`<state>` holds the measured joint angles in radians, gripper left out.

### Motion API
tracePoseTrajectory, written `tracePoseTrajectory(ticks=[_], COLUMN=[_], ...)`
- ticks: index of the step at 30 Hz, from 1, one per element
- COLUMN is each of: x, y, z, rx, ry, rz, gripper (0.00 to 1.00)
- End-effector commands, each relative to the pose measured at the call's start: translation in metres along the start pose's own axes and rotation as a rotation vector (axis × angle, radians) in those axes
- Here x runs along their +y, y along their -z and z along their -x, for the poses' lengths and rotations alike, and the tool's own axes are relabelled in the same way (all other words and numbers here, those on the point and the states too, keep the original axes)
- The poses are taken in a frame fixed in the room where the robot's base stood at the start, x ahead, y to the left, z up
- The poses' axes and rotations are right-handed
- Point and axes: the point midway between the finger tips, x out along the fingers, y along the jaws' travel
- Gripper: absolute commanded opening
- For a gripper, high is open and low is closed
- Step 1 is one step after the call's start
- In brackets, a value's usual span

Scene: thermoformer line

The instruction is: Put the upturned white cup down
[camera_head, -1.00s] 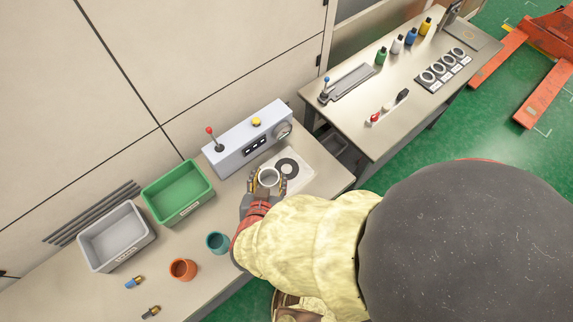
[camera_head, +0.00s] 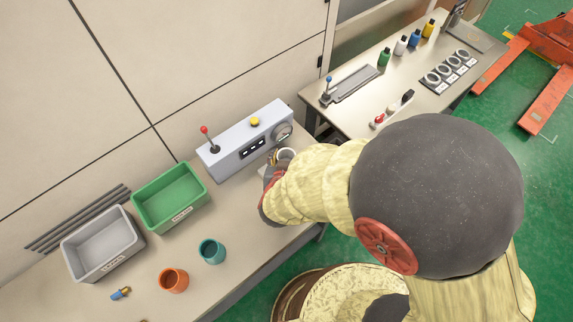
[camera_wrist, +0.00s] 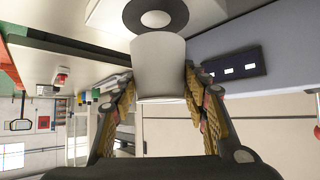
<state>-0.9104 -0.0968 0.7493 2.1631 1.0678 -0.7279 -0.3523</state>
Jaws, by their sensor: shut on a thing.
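The white cup (camera_wrist: 158,65) is between the two fingers of my gripper (camera_wrist: 160,78) in the wrist view, with both fingers against its sides. Its wider end faces the table side, which is at the top of this view. A dark disc with a white centre (camera_wrist: 135,13) on the bench lies just beyond that end; I cannot tell whether the cup touches the bench. In the head view only the pale rim of the cup (camera_head: 287,153) shows beside the control box, and my arm hides most of my gripper and the disc.
The grey control box (camera_head: 245,145) with a red-knobbed lever stands close behind the cup. A green bin (camera_head: 205,187), a grey bin (camera_head: 137,230), a teal cup (camera_head: 211,250) and an orange cup (camera_head: 173,280) are to the left. A second bench (camera_head: 340,117) is at the right.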

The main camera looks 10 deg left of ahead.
Motion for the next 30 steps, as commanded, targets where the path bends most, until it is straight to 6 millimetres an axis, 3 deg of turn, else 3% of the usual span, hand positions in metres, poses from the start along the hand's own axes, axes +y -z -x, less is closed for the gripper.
tracePoseTrajectory(ticks=[6,19,20,30], x=[0.001,0.001,0.001,0.001], y=[-0.026,-0.029,-0.028,-0.028], z=[-0.022,-0.024,-0.023,-0.023], rx=[-0.001,-0.001,-0.001,-0.001], ry=[-0.001,-0.001,0.0,-0.001], rz=[0.0,-0.001,-0.001,-0.001], gripper=[0.27,0.27,0.46,0.63])
